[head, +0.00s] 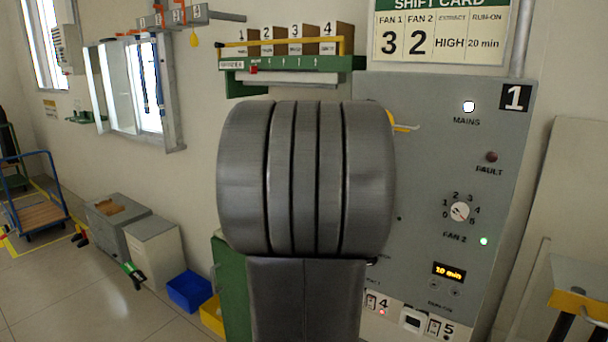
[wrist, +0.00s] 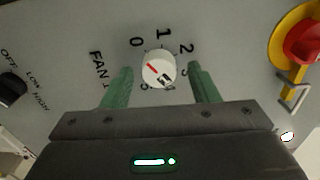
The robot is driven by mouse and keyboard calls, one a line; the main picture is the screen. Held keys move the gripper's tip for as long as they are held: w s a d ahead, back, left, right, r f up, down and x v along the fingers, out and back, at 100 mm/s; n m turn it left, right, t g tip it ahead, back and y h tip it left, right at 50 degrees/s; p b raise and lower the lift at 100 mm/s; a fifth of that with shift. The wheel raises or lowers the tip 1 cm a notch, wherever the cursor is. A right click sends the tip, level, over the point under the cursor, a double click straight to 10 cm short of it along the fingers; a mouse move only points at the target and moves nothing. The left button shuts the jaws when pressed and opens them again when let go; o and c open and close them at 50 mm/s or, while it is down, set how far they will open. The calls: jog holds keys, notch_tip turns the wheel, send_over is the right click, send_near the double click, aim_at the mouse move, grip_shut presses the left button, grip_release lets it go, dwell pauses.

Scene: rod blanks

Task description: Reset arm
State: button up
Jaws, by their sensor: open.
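In the wrist view, my gripper (wrist: 160,72) is open, with its two green fingers apart. A white round knob (wrist: 158,62) with a red mark shows between the fingertips. Whether the fingers touch it I cannot tell. Numbers ring the knob and "FAN" is printed to its left; part of the dial is hidden by the knob and gripper. In the head view, my own arm fills the middle and hides my gripper and part of the grey control panel (head: 430,140). A FAN 2 knob (head: 460,211) shows on the panel to the right of my arm.
A black selector knob (wrist: 12,90) and a red-and-yellow switch (wrist: 300,42) flank the gripper. A shift card (head: 440,35) hangs above the panel, and a green numbered rack (head: 290,63) is on the wall. A blue bin (head: 189,290) stands left; floor beyond is partly clear.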

jog(key=shift+f+m+b, duration=0.15)
jog(key=shift+m+b, duration=0.75)
jog(key=shift+m, duration=6.7)
